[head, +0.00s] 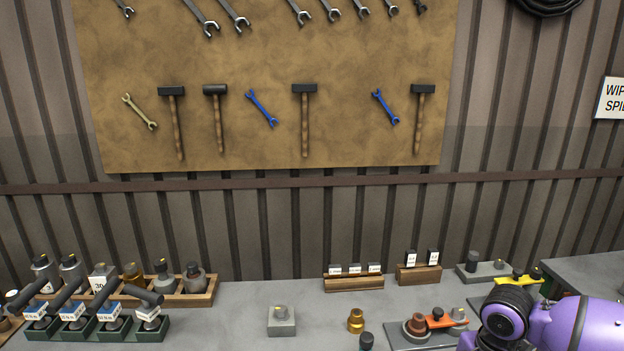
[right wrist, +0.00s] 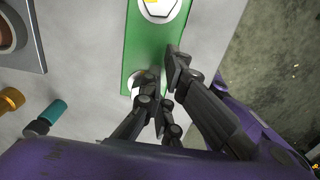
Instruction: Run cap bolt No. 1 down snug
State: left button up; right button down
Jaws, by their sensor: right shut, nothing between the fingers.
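In the right wrist view a green plate (right wrist: 150,45) lies on the grey bench. A pale hex bolt head (right wrist: 158,8) with a yellow mark sits at its top edge, cut off by the frame. A second pale round or hex head (right wrist: 133,84) shows partly behind my right gripper (right wrist: 167,72). That gripper is shut and empty over the plate, and contact with the second head cannot be told. Which head is No. 1 cannot be read. In the head view my purple right arm covers this area. My left gripper is out of view.
A brass fitting (right wrist: 11,99) and a teal-and-black piece (right wrist: 46,116) stand left of the plate. In the head view, a grey block (head: 281,322), wooden label blocks (head: 353,284) and a wooden tray of bottles (head: 205,299) occupy the bench.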

notch_tip(320, 180, up, 5)
jog(key=shift+r, duration=0.1)
dwell(0.3)
